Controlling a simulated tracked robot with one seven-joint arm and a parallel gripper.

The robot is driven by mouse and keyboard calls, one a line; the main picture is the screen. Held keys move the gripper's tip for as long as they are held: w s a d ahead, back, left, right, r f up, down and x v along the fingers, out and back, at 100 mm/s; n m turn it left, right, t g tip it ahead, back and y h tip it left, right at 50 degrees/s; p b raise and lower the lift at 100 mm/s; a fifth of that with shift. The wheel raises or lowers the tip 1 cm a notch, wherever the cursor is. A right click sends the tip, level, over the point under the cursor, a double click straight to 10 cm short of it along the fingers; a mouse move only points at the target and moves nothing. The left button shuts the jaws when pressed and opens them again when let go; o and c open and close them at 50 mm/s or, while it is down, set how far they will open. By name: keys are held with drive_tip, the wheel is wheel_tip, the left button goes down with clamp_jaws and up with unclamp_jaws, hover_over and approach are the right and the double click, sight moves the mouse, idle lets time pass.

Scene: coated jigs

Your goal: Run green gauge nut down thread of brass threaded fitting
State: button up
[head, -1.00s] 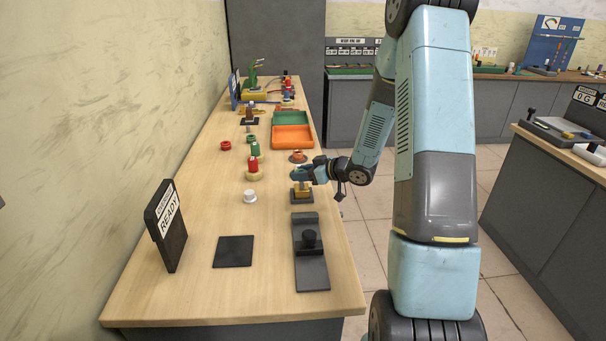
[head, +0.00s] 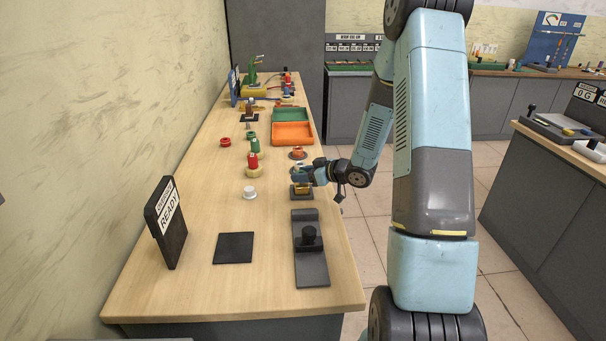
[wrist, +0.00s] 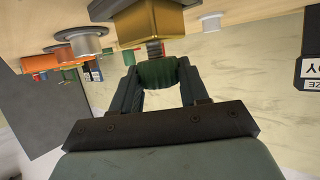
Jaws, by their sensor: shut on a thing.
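The brass threaded fitting (head: 303,188) stands upright on a dark base at the right edge of the wooden bench in the head view. In the wrist view, which is inverted, its gold body (wrist: 152,22) is at the top, with a grey thread (wrist: 155,49) reaching toward my gripper. My gripper (wrist: 158,80) is shut on the green gauge nut (wrist: 158,73). The nut is in line with the thread and meets its end; how far it is engaged is hidden. Bare thread shows between nut and body. In the head view my gripper (head: 302,174) is right above the fitting and hides the nut.
A dark jig with a black knob (head: 309,236) stands in front of the fitting. An orange-red flanged part (head: 297,153) and an orange tray (head: 292,133) are behind it. A white cylinder (head: 249,192) and a red part on a tan base (head: 253,163) stand to the left.

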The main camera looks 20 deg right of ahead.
drive_tip(key=shift+f, duration=0.4)
drive_tip(key=o, duration=1.2)
drive_tip(key=shift+o, duration=0.2)
drive_tip(key=shift+d, duration=0.1)
drive_tip(key=v, duration=1.3)
drive_tip(key=shift+s+d, duration=0.2)
drive_tip(key=shift+s, duration=0.05)
drive_tip(key=shift+r, duration=0.15)
